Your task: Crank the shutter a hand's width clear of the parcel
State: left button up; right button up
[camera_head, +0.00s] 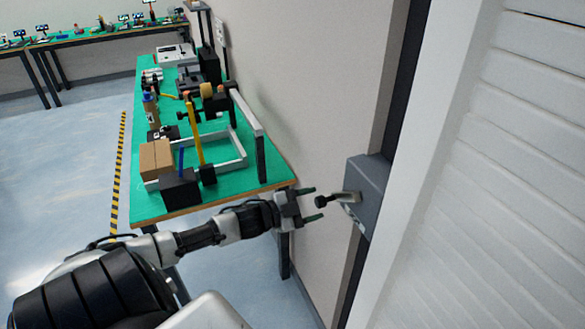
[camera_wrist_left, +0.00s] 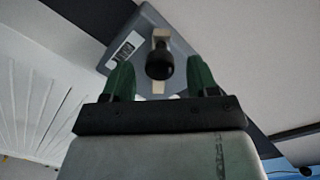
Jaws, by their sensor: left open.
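The crank is a metal arm with a black knob (camera_head: 322,201) on a grey wall box (camera_head: 370,190), right of centre in the head view. The white slatted shutter (camera_head: 510,150) fills the right side; its lower edge is out of view. My left gripper (camera_head: 309,204) is open, its green-tipped fingers pointing at the knob, just short of it in the head view. In the left wrist view the knob (camera_wrist_left: 159,63) shows between the two fingers (camera_wrist_left: 161,80), seemingly untouched. My right gripper is not in view. A cardboard box (camera_head: 156,159), possibly the parcel, stands on the green bench.
The green-topped bench (camera_head: 225,197) left of the wall box carries frames, black blocks and tools; its near corner is close behind my left gripper. A white door post (camera_head: 425,170) stands between box and shutter. Open floor (camera_head: 60,180) lies left, beyond a yellow-black stripe.

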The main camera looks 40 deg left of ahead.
pick_arm(q)
jog(key=v, duration=0.6)
jog(key=shift+s+b, duration=0.15)
jog(key=shift+b, duration=0.25)
jog(key=shift+a, duration=0.1)
